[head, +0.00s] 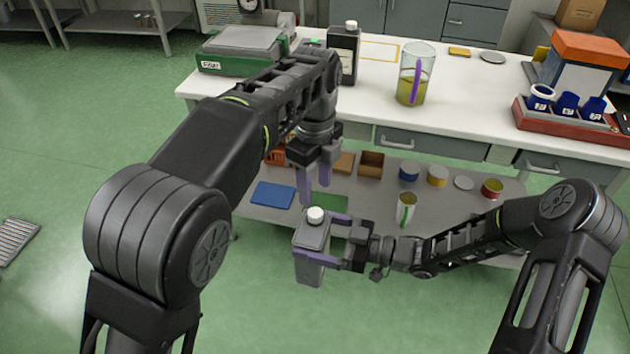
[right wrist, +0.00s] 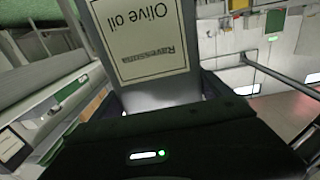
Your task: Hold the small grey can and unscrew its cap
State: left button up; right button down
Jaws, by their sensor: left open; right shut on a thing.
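The small grey can (head: 311,237) with a white cap (head: 315,214) is held upright in the air in front of the bench. My right gripper (head: 318,254) is shut on the can's body from the right. In the right wrist view the can (right wrist: 190,93) shows a label reading "Olive oil". My left gripper (head: 315,186) is open and empty. It points down just above the cap, with its two purple fingers apart. The cap sits on the can's neck and the fingers do not appear to touch it.
The white bench top (head: 470,110) holds a dark bottle (head: 343,54), a glass jug with yellow liquid (head: 412,85), a green scale (head: 238,50) and a red tray (head: 560,124) with blue cups. A lower shelf (head: 375,205) carries several tins and a blue mat (head: 272,195). The floor in front is clear.

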aim_at(315, 213)
pick_arm(q)
notch_tip(315, 213, down, 8)
jog(key=shift+r, duration=0.25)
grip_shut()
dwell(0.6)
